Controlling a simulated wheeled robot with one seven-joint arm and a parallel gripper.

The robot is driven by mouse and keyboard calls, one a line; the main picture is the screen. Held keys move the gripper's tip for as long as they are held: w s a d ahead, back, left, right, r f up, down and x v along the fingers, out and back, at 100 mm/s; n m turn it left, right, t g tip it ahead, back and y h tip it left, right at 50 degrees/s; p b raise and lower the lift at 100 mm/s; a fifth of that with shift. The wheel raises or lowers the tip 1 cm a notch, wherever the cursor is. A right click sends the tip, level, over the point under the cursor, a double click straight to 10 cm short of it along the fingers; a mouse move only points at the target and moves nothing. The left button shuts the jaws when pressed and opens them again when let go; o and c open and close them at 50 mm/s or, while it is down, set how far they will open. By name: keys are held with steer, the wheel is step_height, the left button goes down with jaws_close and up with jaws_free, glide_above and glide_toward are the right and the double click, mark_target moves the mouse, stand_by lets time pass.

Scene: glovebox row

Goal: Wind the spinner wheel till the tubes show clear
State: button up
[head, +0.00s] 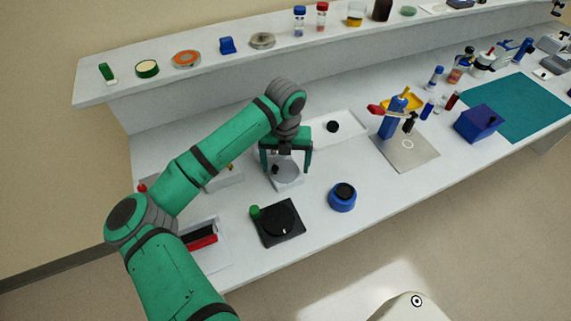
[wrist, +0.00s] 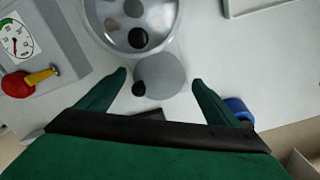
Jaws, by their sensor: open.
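The spinner stands under my gripper in the middle of the bench. Its grey wheel (head: 289,172) shows between the fingers in the head view and lies flat in the wrist view (wrist: 168,72). A small black knob (wrist: 138,88) sits at the wheel's near left edge. Beyond the wheel is a round clear-rimmed bowl (wrist: 108,38) with several small coloured round shapes, perhaps the tubes, around a dark hub; their clarity cannot be told. My gripper (wrist: 159,77) is open, its fingers either side of the wheel and knob; it also shows in the head view (head: 286,172). Contact cannot be told.
A black plate with a round dial (head: 280,222) and a blue round pot (head: 342,198) stand in front. A gauge box with a red knob (wrist: 16,84) and yellow lever is at left. A white tray (head: 350,122) lies behind right. A shelf (head: 205,72) runs along the back.

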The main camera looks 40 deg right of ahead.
steer(key=shift+f, duration=0.15)
steer(key=shift+c, duration=0.5)
steer(key=c, duration=1)
steer(key=shift+o, duration=0.2)
steer(key=shift+w+a+m, duration=0.1)
steer(key=shift+w+m, duration=0.05)
steer(key=shift+m, duration=0.25)
steer(key=shift+o, duration=0.2)
steer(key=shift+m, duration=1.2)
steer(key=o, duration=1)
